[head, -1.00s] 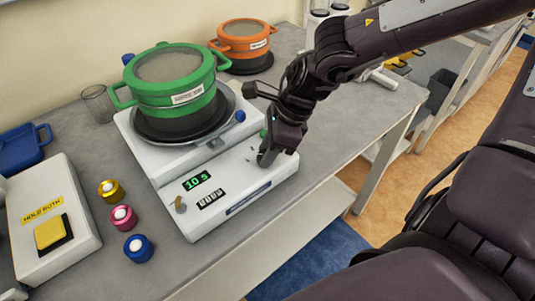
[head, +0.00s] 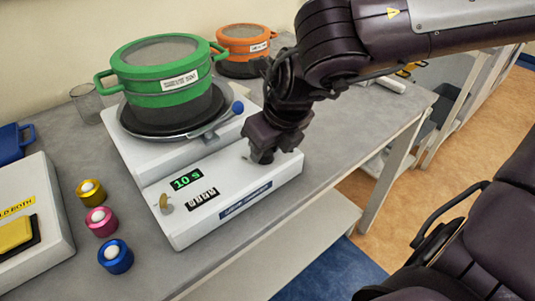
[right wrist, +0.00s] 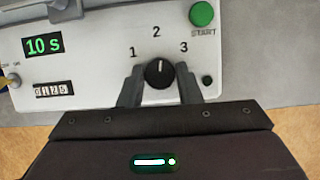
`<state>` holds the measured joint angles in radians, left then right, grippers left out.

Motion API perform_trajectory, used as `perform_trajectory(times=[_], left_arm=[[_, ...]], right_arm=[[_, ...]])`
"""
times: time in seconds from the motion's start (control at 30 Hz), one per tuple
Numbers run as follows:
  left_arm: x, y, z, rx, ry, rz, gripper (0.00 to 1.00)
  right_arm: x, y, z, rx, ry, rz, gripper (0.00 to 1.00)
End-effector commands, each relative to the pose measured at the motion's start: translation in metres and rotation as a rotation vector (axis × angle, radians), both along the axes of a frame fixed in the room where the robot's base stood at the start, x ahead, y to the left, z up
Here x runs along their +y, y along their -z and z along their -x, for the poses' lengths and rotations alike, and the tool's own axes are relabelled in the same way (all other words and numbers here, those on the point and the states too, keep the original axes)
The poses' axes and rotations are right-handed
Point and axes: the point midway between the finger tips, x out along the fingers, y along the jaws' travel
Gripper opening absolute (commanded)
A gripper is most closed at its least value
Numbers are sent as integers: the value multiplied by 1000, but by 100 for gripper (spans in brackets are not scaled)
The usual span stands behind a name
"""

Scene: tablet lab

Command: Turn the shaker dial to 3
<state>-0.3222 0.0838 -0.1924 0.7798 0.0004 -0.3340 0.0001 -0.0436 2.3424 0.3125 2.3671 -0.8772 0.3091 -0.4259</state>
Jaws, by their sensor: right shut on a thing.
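The shaker (head: 215,215) is a white box on the bench with a green "10 s" display and a small counter. Its dial (right wrist: 159,73) is a round black knob with a white mark, in the right wrist view. The numbers 1, 2 and 3 are printed around it. The mark points up, close to the 2. My right gripper (head: 262,157) reaches down onto the panel and hides the dial in the head view. In the right wrist view its fingers (right wrist: 160,84) stand on both sides of the knob, shut on it. My left gripper is not in view.
A green START button (right wrist: 202,14) is just above and right of the dial. A green sieve pot (head: 165,75) stands on the shaker's platform. An orange pot (head: 243,45), yellow, pink and blue knobbed pieces (head: 101,222) and a box with a yellow pad (head: 15,235) are nearby.

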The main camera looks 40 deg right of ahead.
Motion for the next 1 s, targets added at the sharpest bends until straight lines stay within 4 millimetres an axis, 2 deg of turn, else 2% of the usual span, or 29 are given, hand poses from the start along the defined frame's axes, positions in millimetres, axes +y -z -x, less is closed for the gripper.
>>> perform_trajectory(times=[0.17, 0.5, 0.73, 1.0], left_arm=[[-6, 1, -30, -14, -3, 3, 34], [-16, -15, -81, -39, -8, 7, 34], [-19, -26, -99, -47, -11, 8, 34], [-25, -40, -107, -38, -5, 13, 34]], right_arm=[[1, 5, 0, 0, 168, 4, 8], [3, 4, -1, 0, 490, 2, 8], [4, 3, -1, 5, 681, 0, 8], [5, 2, -2, 6, 838, -2, 8]])
